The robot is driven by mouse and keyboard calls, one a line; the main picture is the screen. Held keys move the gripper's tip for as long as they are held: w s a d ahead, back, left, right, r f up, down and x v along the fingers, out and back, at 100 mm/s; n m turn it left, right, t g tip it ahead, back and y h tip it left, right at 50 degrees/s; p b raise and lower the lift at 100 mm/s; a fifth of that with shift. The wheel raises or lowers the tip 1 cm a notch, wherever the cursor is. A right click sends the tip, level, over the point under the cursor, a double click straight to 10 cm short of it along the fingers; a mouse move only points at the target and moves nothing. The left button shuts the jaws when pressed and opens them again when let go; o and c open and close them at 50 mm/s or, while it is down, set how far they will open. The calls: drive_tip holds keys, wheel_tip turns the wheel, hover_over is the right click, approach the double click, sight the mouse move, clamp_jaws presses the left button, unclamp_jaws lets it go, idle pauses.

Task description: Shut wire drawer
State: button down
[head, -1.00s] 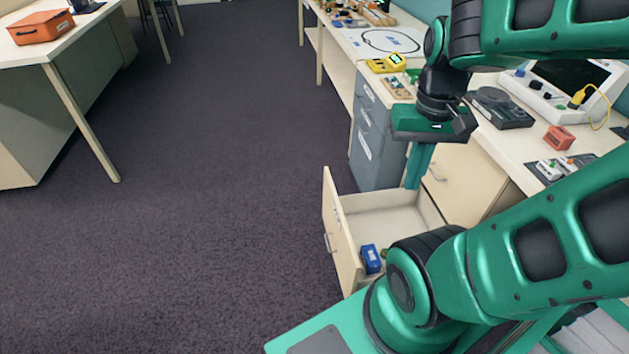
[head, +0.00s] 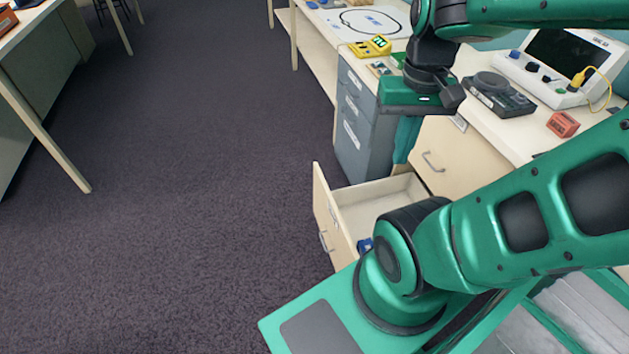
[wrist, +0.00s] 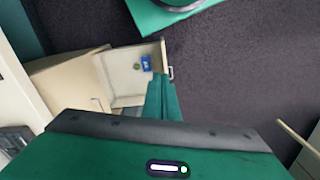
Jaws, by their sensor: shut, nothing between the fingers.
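The open drawer (head: 371,191) sticks out from the wooden cabinet under the bench, its pale front panel (head: 325,208) facing left into the aisle. In the wrist view, the open drawer (wrist: 122,78) holds a blue item (wrist: 146,63) and a round green item (wrist: 134,66). My arm hides part of the drawer in the head view. My gripper (head: 403,150) is shut and empty, pointing down above the far side of the drawer. In the wrist view, the gripper's fingers (wrist: 162,92) overlap the drawer's edge near its front; I cannot tell whether they touch it.
A grey drawer unit (head: 357,125) stands just beyond the open drawer. The bench top above holds a yellow meter (head: 370,46), a black device (head: 497,95) and a red block (head: 563,124). The dark carpet (head: 200,190) to the left is clear.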

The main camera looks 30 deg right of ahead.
drive_tip(key=w+d+f+h, duration=0.25)
drive_tip(key=w+f, duration=0.45)
drive_tip(key=w, duration=0.6)
drive_tip(key=w+d+f+h, duration=0.25)
drive_tip(key=w+f, duration=0.35)
drive_tip(key=w, duration=0.6)
drive_tip(key=w+a+f+n+t+h, duration=0.1)
drive_tip(key=w+a+f, duration=0.25)
drive_tip(key=f, duration=0.65)
drive_tip(key=w+a+f+t, duration=0.1)
drive_tip(key=w+a+f, duration=0.1)
drive_tip(key=w+f, duration=0.5)
drive_tip(key=w+a+f+n+t+h, duration=0.1)
drive_tip(key=w+a+f, duration=0.2)
drive_tip(key=f, duration=0.9)
approach(320, 182)
drive_tip(key=w+a+x, duration=0.1)
drive_tip(key=x, duration=0.3)
drive_tip(key=shift+s+d+f, duration=0.2)
drive_tip(key=shift+d+f, duration=0.05)
drive_tip(key=shift+d, duration=0.4)
